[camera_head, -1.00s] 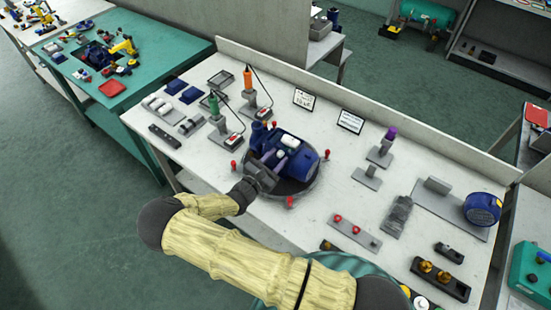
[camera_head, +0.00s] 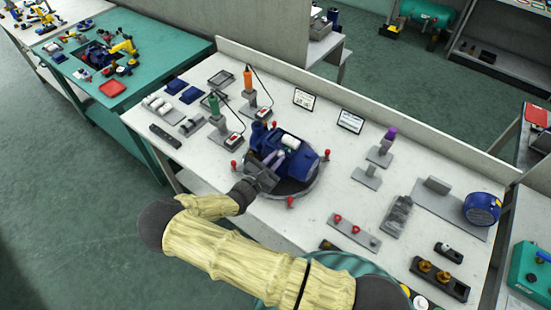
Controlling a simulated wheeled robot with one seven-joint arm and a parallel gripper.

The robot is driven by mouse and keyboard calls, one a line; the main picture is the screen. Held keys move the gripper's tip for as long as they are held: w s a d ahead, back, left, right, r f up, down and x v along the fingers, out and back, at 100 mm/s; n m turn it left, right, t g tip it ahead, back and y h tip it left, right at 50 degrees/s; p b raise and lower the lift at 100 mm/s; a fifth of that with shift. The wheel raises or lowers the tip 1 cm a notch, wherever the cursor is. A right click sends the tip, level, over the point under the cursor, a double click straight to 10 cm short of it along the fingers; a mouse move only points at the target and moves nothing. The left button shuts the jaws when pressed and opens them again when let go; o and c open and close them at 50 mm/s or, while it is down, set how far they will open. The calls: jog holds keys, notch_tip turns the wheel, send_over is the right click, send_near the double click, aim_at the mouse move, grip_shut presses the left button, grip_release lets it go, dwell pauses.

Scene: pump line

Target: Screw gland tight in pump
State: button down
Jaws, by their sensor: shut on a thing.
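The blue pump (camera_head: 299,155) sits on a dark round plate (camera_head: 308,191) with red knobs around it, in the middle of the white bench. My gripper (camera_head: 271,167) is at the pump's left front side, close against it. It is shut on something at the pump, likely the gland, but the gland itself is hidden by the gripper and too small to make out. A white cylinder (camera_head: 290,141) shows on top of the pump.
Green (camera_head: 213,104) and orange (camera_head: 248,78) tools stand on holders behind the pump. A purple-topped stand (camera_head: 389,135), a block with red knobs (camera_head: 355,230) and a blue round motor (camera_head: 482,208) are to the right.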

jog(key=shift+m, duration=1.1)
jog(key=shift+m, duration=0.6)
jog(key=c, duration=1)
grip_release()
jog(key=shift+c, duration=0.2)
jog(key=shift+s, duration=0.1)
jog(key=v, duration=0.6)
jog(key=shift+p, duration=0.3)
